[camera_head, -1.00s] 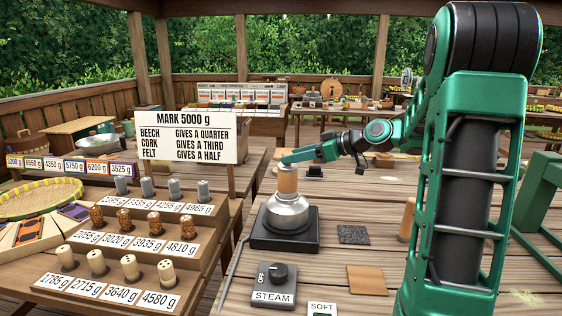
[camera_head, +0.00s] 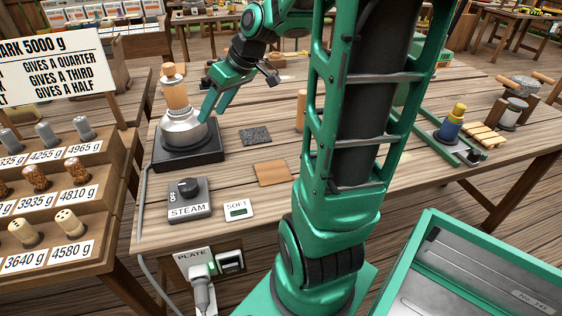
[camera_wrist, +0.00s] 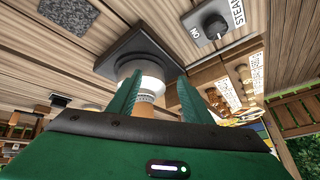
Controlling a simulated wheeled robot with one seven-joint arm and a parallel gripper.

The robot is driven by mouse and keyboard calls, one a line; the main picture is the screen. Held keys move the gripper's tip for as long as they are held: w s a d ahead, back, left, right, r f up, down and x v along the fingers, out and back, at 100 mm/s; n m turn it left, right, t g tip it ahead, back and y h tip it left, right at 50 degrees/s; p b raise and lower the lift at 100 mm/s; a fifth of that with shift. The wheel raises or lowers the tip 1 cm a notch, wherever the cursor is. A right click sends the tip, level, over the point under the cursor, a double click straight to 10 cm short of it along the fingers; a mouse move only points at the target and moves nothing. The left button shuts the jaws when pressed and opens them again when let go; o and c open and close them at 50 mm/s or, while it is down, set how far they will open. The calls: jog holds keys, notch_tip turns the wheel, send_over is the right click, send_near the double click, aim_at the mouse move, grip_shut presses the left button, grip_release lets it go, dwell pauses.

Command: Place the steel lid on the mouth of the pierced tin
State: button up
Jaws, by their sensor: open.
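A shiny steel vessel (camera_head: 183,131) stands on a black plate (camera_head: 190,155) at the table's left, with a wooden cylinder (camera_head: 175,95) upright on top. My gripper (camera_head: 206,112) is open, low and just right of the cylinder. In the wrist view my gripper (camera_wrist: 158,76) has its two green fingers apart, with the bright steel vessel (camera_wrist: 152,84) and the wooden cylinder (camera_wrist: 143,108) showing between them. Nothing seems held, and I cannot tell whether a finger touches. I cannot make out for certain a separate steel lid or a pierced tin.
A STEAM dial box (camera_head: 184,198), a brown square (camera_head: 272,173) and a dark grey square (camera_head: 255,136) lie near the plate. A blue-and-yellow object (camera_head: 453,123) and a wooden stand (camera_head: 512,112) are at the right. Stepped weights (camera_head: 75,194) stand left. My arm hides the table's middle.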

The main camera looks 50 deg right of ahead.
jog(key=s+f+m+g+h, duration=0.1)
jog(key=s+f+m+g, duration=0.1)
jog(key=s, duration=1)
jog(key=s+f+m+g+h, duration=0.1)
jog(key=s+f+m+g, duration=0.2)
jog(key=s, duration=0.9)
jog(key=m+g, duration=0.1)
jog(key=m, duration=0.2)
jog(key=shift+s+a+f+h, duration=0.25)
jog(key=shift+h, duration=0.05)
jog(key=shift+w+f, duration=0.25)
jog(key=shift+w, duration=0.4)
